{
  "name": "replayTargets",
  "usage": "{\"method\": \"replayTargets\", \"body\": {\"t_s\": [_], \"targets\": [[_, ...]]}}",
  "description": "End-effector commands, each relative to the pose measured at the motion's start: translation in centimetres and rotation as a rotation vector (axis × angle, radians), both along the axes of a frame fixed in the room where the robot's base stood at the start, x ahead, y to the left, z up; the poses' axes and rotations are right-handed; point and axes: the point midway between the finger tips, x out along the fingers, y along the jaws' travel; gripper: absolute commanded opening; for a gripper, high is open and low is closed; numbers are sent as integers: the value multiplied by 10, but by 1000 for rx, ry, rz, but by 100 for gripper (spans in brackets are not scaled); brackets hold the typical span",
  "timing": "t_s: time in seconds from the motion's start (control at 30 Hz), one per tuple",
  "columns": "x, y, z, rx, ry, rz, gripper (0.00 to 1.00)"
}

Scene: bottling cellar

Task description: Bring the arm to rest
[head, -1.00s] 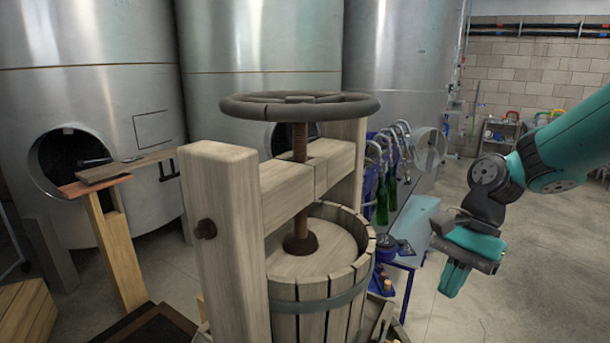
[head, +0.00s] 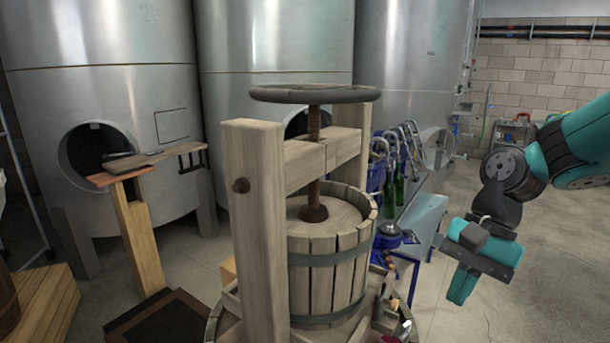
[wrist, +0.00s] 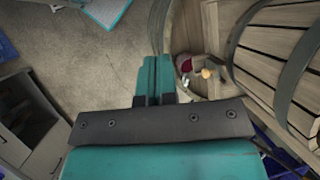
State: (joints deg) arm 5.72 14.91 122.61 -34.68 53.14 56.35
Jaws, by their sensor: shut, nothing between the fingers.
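My gripper (head: 462,287) hangs at the right of the head view, beneath my teal arm, with its fingers pointing down. Its fingers are together with nothing between them. In the wrist view my gripper (wrist: 153,78) points over bare floor, close beside the wooden press. The press basket (head: 325,262) stands left of my gripper in the head view, with a clear gap between them. The slatted basket also fills the right of the wrist view (wrist: 285,45).
A dark handwheel (head: 315,94) tops the press. Blue-framed bottling equipment (head: 420,222) with green bottles stands behind, between press and gripper. Steel tanks (head: 280,45) line the back. A wooden stand (head: 137,235) is at left. The floor (head: 550,270) at right is open.

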Motion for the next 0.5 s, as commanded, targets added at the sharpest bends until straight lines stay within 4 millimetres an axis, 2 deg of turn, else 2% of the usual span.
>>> {"method": "replayTargets", "body": {"t_s": [0.27, 0.5], "targets": [[-52, 40, 6, 57, -245, 408, 0], [-121, 67, 0, 111, -534, 914, 0]]}}
